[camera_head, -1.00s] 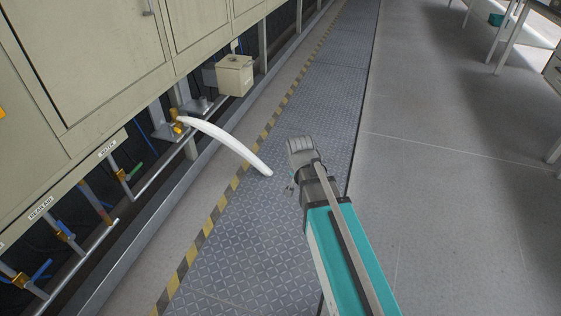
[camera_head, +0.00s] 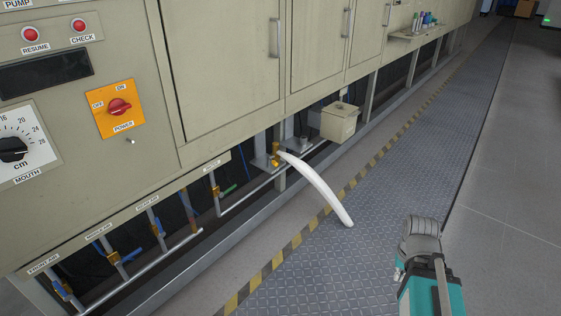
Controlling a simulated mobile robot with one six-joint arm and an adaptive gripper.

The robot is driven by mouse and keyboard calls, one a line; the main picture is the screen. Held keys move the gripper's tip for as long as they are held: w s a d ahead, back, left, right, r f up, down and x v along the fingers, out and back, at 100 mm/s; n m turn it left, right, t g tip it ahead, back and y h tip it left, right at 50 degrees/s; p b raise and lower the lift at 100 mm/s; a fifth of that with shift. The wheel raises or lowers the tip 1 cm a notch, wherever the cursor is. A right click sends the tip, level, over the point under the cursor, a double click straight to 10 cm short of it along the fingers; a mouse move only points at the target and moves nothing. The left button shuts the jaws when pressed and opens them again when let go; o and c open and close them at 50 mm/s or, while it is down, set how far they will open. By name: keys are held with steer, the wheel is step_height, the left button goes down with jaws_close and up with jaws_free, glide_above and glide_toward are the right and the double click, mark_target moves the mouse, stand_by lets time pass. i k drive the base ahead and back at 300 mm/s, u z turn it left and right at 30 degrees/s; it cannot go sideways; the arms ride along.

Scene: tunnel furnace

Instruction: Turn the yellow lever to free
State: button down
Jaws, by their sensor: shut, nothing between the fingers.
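I cannot pick out a handle plainly marked as the yellow lever. A brass-yellow fitting (camera_head: 275,158) sits low under the furnace, at the upper end of a curved white tube (camera_head: 318,188). An orange-yellow handle (camera_head: 196,211) also shows among the low pipes. The word "free" is not legible anywhere. My gripper (camera_head: 421,228) is at the lower right, over the patterned walkway. It is shut and empty, well apart from the fittings and to the right of the tube. Its fingertips are hard to make out.
The furnace front has an orange power panel (camera_head: 114,108) with a red knob. Below are pipes with blue handles (camera_head: 157,223) and a green handle (camera_head: 228,190). A beige box (camera_head: 339,122) juts out. The walkway (camera_head: 400,165) along the furnace is clear.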

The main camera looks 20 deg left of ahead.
mark_target(275, 162)
steer(key=k, duration=0.65)
steer(key=u, duration=0.3)
steer(key=i, duration=1.55)
steer(key=z, duration=0.35)
